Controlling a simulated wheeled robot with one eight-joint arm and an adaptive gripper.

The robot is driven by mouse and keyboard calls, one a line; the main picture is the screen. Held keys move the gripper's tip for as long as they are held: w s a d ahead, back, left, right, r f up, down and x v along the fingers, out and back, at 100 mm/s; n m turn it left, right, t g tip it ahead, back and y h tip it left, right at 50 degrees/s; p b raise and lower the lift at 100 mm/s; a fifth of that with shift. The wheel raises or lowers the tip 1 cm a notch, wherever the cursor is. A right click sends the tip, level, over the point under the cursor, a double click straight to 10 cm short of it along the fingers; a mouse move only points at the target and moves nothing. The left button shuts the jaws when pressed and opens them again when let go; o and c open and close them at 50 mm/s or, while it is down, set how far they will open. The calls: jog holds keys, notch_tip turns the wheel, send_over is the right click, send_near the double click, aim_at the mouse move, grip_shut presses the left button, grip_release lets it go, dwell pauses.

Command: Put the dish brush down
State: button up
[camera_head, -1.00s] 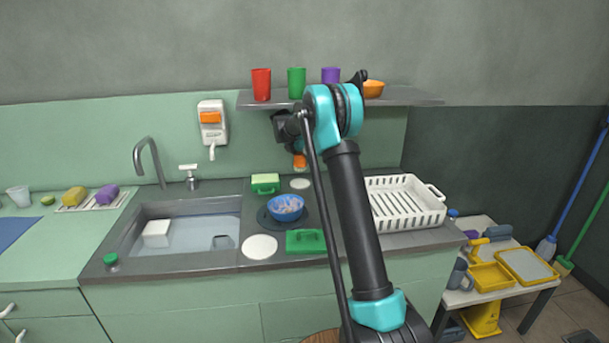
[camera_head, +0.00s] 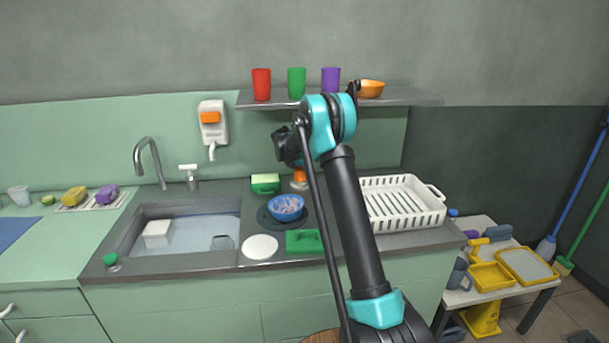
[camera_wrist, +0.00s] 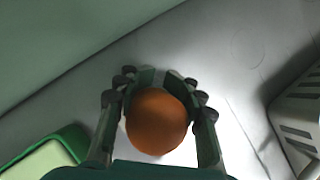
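The dish brush (camera_head: 299,179) has a round orange knob and a pale lower part. In the head view it is upright at the white round spot on the counter, right of the green sponge holder (camera_head: 265,188). In the wrist view its orange knob (camera_wrist: 157,122) sits between the fingers of my gripper (camera_wrist: 160,88), which is closed around it. My gripper points down at the brush; its fingers are mostly hidden in the head view. The brush's underside is hidden, so I cannot tell whether it touches the counter.
A blue bowl (camera_head: 286,208) stands in front of the brush. A white dish rack (camera_head: 425,221) is to the right; its edge also shows in the wrist view. A shelf (camera_head: 420,98) with cups hangs above. A sink (camera_head: 135,238) lies left.

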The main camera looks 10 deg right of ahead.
aim_at(298, 168)
jog(key=o, duration=0.6)
jog(key=shift+c, duration=0.2)
jog(key=shift+r, duration=0.1)
jog(key=v, duration=0.7)
jog(key=shift+a+r, duration=0.1)
jog(key=shift+r, duration=0.2)
